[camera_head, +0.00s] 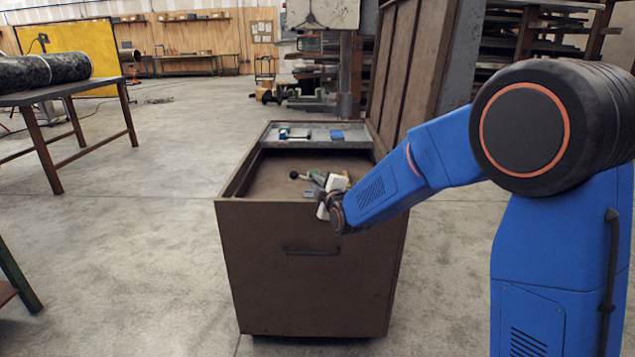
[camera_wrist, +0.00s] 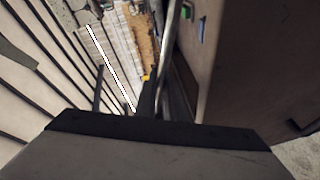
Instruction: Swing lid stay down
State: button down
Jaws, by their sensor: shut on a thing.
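The brown open-topped cabinet (camera_head: 280,265) stands in the middle of the head view. My gripper (camera_head: 325,192) is at its front right rim, at the end of my blue arm. A short dark rod with a black ball end (camera_head: 294,175), which looks like the lid stay, reaches left from my gripper over the cabinet's inside. My jaws are shut on it, but the contact is small and partly hidden by my wrist. In the wrist view a grey metal rod (camera_wrist: 170,48) runs up from behind the dark edge of my gripper; its lower end is hidden.
A shelf (camera_head: 315,141) at the cabinet's back holds small blue items. A tall brown panel (camera_head: 400,65) stands behind on the right. A bench with a dark pipe (camera_head: 45,69) is at the left. The floor (camera_head: 150,215) left of the cabinet is clear.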

jog(key=c, duration=1.8)
grip_release()
jog(key=shift+c, duration=0.2)
jog(key=v, duration=1.7)
jog(key=shift+s, duration=0.25)
jog(key=shift+f, duration=0.1)
